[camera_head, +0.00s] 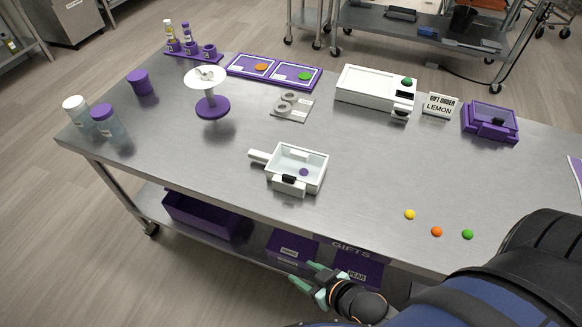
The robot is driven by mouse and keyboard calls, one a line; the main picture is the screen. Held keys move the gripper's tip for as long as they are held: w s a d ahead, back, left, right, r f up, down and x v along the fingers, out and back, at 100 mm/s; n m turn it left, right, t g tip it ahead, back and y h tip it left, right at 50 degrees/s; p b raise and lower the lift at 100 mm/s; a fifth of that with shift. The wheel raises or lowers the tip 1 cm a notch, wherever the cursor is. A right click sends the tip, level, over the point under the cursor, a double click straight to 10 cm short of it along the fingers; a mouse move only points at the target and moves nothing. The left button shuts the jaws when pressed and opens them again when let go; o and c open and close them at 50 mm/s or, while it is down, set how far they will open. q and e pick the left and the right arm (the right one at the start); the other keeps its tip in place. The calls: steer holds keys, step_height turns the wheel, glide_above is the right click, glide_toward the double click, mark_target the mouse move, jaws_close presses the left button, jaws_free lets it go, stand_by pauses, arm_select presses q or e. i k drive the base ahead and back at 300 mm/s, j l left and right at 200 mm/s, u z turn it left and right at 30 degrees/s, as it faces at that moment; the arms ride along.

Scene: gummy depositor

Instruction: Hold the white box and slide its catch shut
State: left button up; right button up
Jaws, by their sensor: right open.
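The white box (316,180) stands on the steel table near its middle. It has a clear top and a white handle that sticks out to the left. My right gripper (304,275), with green fingers, is open and empty. It is in front of the table's near edge, below the box in the picture and apart from it. My left gripper is not in view.
Yellow (409,214), orange (436,231) and green (467,234) gummies lie near the front right edge. A purple box (490,120), a LEMON sign (440,106) and a white machine (365,92) stand behind. A purple-based stand (211,105) is left. The table around the white box is clear.

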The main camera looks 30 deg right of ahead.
mark_target(286, 178)
steer(key=z, duration=1.4)
steer(key=i+j+z, duration=0.1)
steer(key=j, duration=0.35)
steer(key=j+z, duration=0.1)
steer(key=j, duration=0.3)
